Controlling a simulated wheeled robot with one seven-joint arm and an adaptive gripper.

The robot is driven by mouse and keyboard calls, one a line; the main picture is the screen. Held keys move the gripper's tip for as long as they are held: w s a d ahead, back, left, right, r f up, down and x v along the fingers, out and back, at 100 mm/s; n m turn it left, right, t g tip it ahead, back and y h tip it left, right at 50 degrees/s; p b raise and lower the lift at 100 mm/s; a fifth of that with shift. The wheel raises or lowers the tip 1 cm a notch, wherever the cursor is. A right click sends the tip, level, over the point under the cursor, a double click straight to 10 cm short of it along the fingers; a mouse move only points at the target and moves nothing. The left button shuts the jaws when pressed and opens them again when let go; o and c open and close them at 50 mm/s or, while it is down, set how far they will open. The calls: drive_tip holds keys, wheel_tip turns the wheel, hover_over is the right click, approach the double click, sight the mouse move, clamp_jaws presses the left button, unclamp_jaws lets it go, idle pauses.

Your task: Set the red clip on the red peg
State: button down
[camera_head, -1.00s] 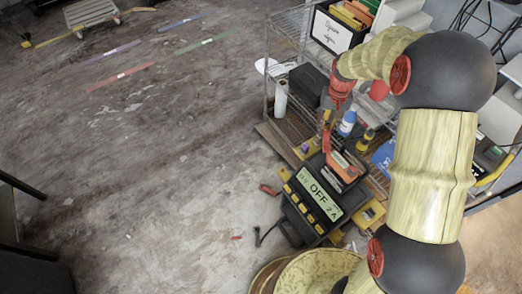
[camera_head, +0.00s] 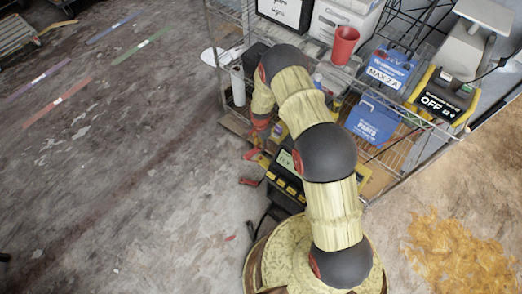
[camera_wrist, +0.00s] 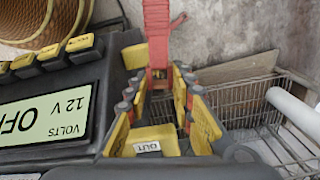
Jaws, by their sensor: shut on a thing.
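In the wrist view the red clip (camera_wrist: 157,45) is between the yellow-padded fingers of my gripper (camera_wrist: 158,88), which is shut on it. It points away from me over the grey floor. I cannot make out the red peg.
A wire shelf (camera_head: 392,165) stands to the right of the charger. It holds a blue PARTS box (camera_head: 372,121), a blue MAX 2 A box (camera_head: 389,70), a red cup (camera_head: 344,45) and a yellow-black OFF unit (camera_head: 443,97). The floor at left is mostly open.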

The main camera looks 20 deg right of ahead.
sight(261, 156)
drive_tip(key=shift+s+f+m, duration=0.15)
drive_tip(key=shift+f+m, duration=0.15)
drive_tip(key=shift+f, duration=0.45)
drive_tip(key=shift+s+f+m, duration=0.15)
drive_tip(key=shift+f+m, duration=0.15)
drive_tip(key=shift+f, duration=0.4)
drive_tip(key=shift+f+b, duration=1.85)
drive_tip(key=shift+f, duration=0.2)
drive_tip(key=shift+f+b, duration=1.35)
drive_tip(key=shift+b, duration=0.05)
drive_tip(key=c, duration=1.5)
unclamp_jaws()
drive_tip(key=shift+o, duration=0.2)
drive_tip(key=shift+s, duration=0.1)
